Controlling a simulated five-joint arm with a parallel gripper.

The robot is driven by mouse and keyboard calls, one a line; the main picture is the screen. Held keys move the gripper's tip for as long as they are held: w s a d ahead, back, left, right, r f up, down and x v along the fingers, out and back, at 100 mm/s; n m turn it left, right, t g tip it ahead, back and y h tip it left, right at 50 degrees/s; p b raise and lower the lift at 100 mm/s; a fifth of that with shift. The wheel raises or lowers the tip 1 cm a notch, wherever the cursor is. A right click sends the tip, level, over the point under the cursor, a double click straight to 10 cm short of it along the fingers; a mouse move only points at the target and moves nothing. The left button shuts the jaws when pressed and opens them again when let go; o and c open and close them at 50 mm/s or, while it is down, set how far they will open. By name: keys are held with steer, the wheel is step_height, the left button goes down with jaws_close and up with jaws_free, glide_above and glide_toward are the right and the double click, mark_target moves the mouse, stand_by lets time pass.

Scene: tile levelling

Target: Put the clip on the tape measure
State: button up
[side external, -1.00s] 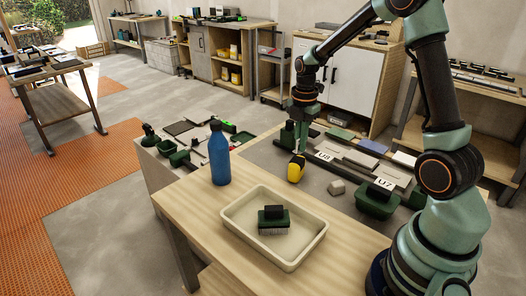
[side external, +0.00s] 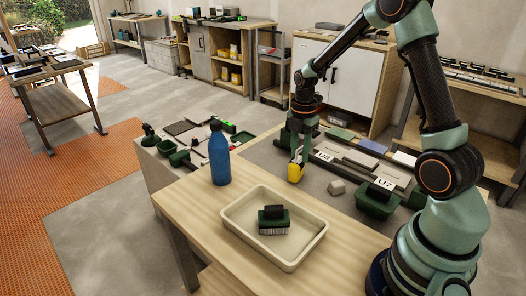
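I cannot make out the clip for certain; anything small between the fingers is too small to see.
A blue bottle (side external: 219,155) stands left of the gripper. A cream tray (side external: 252,250) with a dark green brush (side external: 273,221) is in front. A small grey block (side external: 337,187) lies right of the tape measure. Green bins (side external: 376,203) and the U8 and U7 labels are further right.

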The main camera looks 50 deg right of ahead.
mark_target(300, 148)
steer(key=shift+r, duration=0.1)
step_height(300, 148, up, 12)
steer(key=s+a+r+m+t, duration=0.2)
steer(key=s+a+m, duration=0.3)
steer(key=a+m, duration=0.2)
steer(key=s+a+r+m+t, duration=0.3)
steer(key=s+a+m, duration=0.3)
steer(key=m, duration=0.5)
steer(key=shift+a+r+t, duration=0.3)
steer(key=shift+a+r, duration=0.05)
steer(key=shift+a, duration=0.65)
